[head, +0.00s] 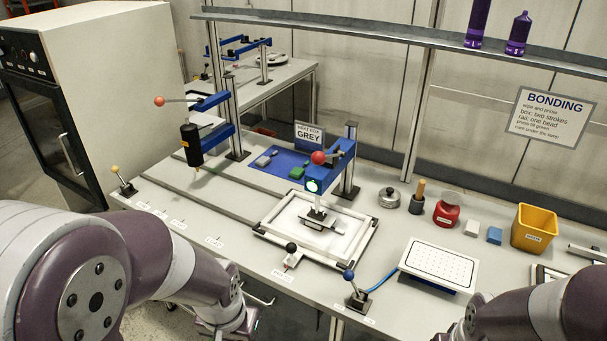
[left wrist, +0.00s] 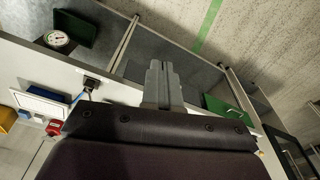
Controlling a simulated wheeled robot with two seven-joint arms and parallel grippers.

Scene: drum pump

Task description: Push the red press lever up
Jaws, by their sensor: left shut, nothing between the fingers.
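The press (head: 350,160) stands mid-bench, with a blue head on an upright post and a red ball on its lever (head: 318,158). The ball sits at the front of the blue head, above a round lit face. Below the head, a small grey piece (head: 318,217) lies in a white framed fixture (head: 283,221). My left gripper shows in the left wrist view (left wrist: 162,70), its grey fingers together and empty. In the head view my left arm ends low, by the bench's front edge, well apart from the lever; its fingertips are not clear there. My right gripper is out of view.
A dispenser with a black cylinder (head: 191,145) and an orange-red ball lever (head: 160,101) stands left of the press. Knobbed levers (head: 291,249) and (head: 349,275) stand along the front edge. A white perforated plate (head: 440,263) and yellow bin (head: 534,228) are right.

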